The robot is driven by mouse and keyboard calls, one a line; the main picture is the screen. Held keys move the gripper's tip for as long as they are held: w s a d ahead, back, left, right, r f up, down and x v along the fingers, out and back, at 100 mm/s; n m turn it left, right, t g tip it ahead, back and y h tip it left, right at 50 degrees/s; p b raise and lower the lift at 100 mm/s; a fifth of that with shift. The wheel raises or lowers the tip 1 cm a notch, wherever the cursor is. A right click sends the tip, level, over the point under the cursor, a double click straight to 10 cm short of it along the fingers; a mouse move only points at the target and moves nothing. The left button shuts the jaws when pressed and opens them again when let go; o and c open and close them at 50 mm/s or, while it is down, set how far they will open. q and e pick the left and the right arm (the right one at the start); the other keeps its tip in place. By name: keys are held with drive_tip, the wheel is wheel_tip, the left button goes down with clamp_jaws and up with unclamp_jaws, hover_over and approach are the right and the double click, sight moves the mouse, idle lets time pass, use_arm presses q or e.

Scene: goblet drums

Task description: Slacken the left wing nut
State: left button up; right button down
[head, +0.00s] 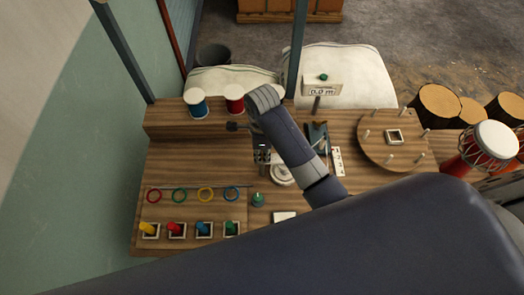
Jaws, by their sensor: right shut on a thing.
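My right arm comes in from the lower right and crosses the bench. My right gripper (262,154) points down over the middle of the bench, at the left edge of a pale round piece (282,178) that the arm partly covers. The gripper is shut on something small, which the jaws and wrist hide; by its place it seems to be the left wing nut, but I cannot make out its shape. A dark blue-grey upright part (318,132) stands to the right of my wrist. My left gripper is not in view.
The bench (190,165) bears blue (196,103) and red (234,98) spools, coloured rings (180,195), pegs in square holders (203,229) and a green-topped knob (257,199). A round pegged board (395,140) and a red drum (487,147) are right. A display (321,86) stands behind.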

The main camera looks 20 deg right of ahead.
drive_tip(key=n, duration=0.6)
drive_tip(key=shift+s+f, duration=0.15)
drive_tip(key=n, duration=0.6)
drive_tip(key=shift+n, duration=0.3)
drive_tip(key=n, duration=0.6)
drive_tip(key=shift+d+f, duration=0.1)
drive_tip(key=n, duration=0.6)
drive_tip(key=shift+n, duration=0.3)
drive_tip(key=n, duration=1.2)
drive_tip(key=shift+n, duration=0.4)
drive_tip(key=n, duration=1.2)
drive_tip(key=shift+s+n, duration=0.1)
drive_tip(key=shift+n, duration=0.3)
